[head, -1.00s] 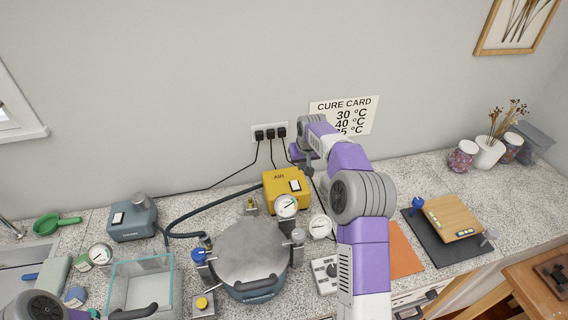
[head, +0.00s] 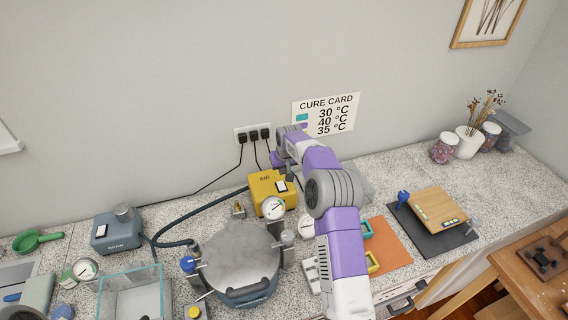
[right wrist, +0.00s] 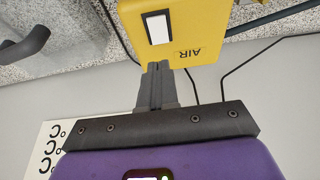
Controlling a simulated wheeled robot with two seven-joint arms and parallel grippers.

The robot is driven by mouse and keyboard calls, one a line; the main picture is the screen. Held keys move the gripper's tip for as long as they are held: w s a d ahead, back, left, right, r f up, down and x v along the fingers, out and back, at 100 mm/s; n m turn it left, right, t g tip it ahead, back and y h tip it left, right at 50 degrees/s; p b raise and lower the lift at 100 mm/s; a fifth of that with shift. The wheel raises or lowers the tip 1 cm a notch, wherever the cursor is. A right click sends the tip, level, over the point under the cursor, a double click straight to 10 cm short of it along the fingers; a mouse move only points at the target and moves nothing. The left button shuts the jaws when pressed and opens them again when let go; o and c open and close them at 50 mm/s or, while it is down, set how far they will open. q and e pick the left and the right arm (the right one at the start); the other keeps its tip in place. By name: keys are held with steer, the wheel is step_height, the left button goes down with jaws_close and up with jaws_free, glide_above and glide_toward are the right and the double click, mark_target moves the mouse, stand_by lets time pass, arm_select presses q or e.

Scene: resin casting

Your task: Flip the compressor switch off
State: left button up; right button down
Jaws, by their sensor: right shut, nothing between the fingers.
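The compressor (head: 262,187) is a yellow box marked AIR, standing near the wall at the back of the counter. Its white rocker switch (head: 281,186) sits in a dark frame. In the right wrist view the yellow box (right wrist: 208,22) fills the top middle, with the switch (right wrist: 158,28) near its left edge. My right gripper (right wrist: 157,68) is shut and empty. Its fingertips appear just below the switch in that view; I cannot tell whether they touch the box. I cannot tell which way the rocker is tipped. My left gripper is out of view.
A pressure pot (head: 240,260) with a gauge (head: 273,207) stands in front of the compressor. A dark hose (head: 195,212) and cords to the wall outlet (head: 252,134) run nearby. A blue-grey box (head: 115,232) stands left. An orange mat (head: 395,245) lies right.

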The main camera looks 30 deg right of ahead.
mark_target(281, 182)
steer(key=x, duration=0.7)
steer(key=shift+s+a+f+p, duration=0.1)
steer(key=shift+s+f+p, duration=0.1)
steer(key=shift+s+p, duration=0.2)
steer(key=shift+w, duration=0.1)
